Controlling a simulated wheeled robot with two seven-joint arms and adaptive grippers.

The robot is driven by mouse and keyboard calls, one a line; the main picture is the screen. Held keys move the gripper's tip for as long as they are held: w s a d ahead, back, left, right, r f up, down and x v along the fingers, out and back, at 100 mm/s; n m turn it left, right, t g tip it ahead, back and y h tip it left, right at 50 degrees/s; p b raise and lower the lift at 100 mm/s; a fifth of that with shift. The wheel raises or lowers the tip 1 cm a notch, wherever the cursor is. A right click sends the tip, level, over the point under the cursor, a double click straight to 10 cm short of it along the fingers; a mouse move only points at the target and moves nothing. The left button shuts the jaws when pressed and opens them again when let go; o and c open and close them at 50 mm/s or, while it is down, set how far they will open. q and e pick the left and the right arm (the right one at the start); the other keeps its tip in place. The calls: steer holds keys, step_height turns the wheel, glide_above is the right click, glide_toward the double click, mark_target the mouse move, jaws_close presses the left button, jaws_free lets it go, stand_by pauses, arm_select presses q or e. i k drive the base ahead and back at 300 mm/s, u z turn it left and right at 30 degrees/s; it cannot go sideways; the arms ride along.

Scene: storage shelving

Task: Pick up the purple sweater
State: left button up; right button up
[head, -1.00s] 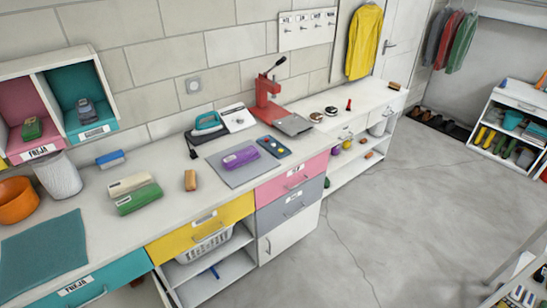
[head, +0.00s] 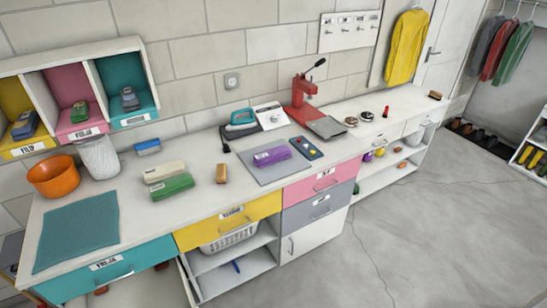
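A purple folded bundle (head: 272,156), which looks like the purple sweater, lies on a grey mat (head: 285,170) on the white counter. It has a small pale label on its side and lies apart from the other folded bundles. Neither of my grippers shows in the head view.
A green bundle (head: 172,186) and a cream bundle (head: 164,171) lie left of the mat, with a brown block (head: 222,173) between. A button panel (head: 306,148), a red press (head: 304,100) and a teal iron (head: 240,124) stand near the mat. The grey floor (head: 430,230) is clear.

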mark_target(262, 159)
steer(key=z, duration=2)
steer(key=i, duration=2.9)
steer(key=u, duration=4.05)
